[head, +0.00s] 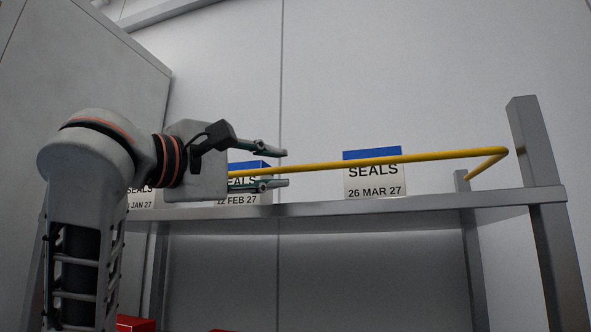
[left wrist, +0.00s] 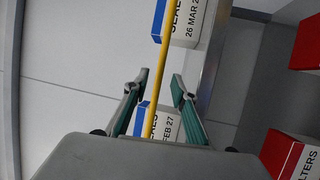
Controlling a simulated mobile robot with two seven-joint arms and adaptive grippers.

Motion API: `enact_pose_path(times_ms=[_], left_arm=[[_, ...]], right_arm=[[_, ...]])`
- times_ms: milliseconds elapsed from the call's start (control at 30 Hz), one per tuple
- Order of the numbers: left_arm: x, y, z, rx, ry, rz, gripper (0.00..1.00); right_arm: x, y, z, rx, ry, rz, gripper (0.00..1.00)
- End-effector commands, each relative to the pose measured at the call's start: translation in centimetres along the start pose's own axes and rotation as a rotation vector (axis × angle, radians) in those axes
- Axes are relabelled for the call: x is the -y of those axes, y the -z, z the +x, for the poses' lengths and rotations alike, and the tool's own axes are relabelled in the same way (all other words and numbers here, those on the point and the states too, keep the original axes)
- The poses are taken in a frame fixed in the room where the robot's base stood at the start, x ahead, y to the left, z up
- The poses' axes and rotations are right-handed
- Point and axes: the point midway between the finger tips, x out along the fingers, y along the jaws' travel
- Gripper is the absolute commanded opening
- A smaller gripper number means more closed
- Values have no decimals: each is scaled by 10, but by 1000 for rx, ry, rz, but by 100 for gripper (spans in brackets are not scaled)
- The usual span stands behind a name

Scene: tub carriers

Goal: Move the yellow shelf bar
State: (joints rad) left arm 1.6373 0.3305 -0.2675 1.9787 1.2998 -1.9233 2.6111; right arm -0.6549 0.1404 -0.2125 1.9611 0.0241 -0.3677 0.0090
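The yellow shelf bar (head: 400,159) runs across the front of the upper shelf, above its edge, and bends back at the right end near the post. My left gripper (head: 286,168) points right along the bar. Its two fingers are open, one above and one below the bar in the head view, with gaps to both. In the left wrist view the bar (left wrist: 161,58) passes between the open fingers (left wrist: 157,82), closer to the left one. The bar's left end is hidden behind my gripper. My right gripper is not in view.
Blue-and-white SEALS boxes, one dated 26 MAR 27 (head: 374,174) and one 12 FEB 27 (head: 246,197), stand on the grey shelf (head: 440,201) behind the bar. A grey post (head: 548,210) stands at right. Red-and-white boxes (left wrist: 283,152) show low down.

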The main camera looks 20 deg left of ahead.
Motion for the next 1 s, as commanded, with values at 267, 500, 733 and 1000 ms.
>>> enact_pose_path(times_ms=[267,500,733,1000], left_arm=[[-1,0,42,1,2,0,26],[0,0,57,-1,0,1,26],[1,0,57,-1,0,2,26],[1,0,57,-1,1,2,0]], right_arm=[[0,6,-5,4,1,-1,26],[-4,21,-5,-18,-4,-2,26],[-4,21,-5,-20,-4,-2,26],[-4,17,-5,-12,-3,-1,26]])
